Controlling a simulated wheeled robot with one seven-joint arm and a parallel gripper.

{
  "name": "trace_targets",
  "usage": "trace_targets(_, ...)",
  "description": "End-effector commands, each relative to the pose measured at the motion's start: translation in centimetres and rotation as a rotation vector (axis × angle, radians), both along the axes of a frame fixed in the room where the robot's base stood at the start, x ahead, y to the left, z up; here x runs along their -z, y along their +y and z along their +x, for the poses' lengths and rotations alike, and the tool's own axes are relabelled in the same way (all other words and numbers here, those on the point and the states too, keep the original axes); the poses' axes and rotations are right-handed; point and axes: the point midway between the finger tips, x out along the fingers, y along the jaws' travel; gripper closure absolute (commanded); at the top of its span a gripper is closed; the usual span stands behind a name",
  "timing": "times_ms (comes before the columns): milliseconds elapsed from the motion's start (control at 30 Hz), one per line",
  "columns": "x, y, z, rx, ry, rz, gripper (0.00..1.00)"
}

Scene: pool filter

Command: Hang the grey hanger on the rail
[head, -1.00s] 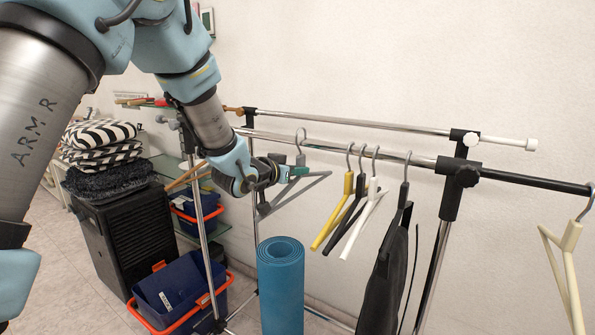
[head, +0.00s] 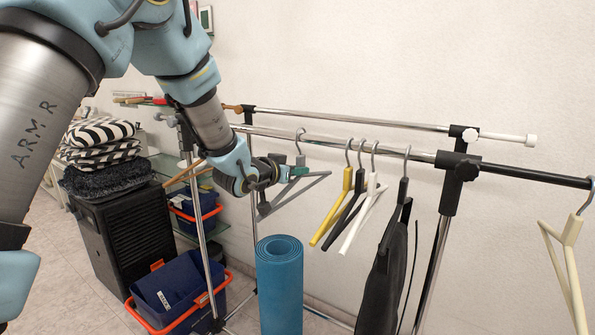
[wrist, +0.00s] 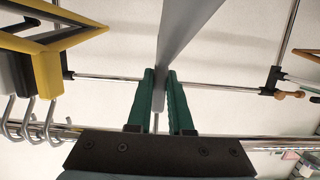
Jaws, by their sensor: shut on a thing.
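The grey hanger (head: 312,187) is in my gripper (head: 298,172), with its hook up at the front rail (head: 330,142) in the head view. The hook top looks level with the rail; I cannot tell whether it bears on it. In the wrist view the green fingers of my gripper (wrist: 160,100) are shut on the grey hanger (wrist: 178,45). The rail (wrist: 260,146) crosses behind the gripper's body there.
Yellow (head: 338,210), black and white (head: 362,215) hangers hang just right of the grey one. A dark garment (head: 387,275) and a cream hanger (head: 565,260) hang further right. A rolled blue mat (head: 280,285) stands below. A second rail (head: 350,119) runs behind.

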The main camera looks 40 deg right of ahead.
Motion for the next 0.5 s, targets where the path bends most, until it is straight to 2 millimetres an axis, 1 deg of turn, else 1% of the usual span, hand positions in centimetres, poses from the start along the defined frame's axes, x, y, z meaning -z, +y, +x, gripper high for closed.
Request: trace_targets(500, 0.59, 0.29, -0.1, 0.0, -0.001, -0.001, 1.0)
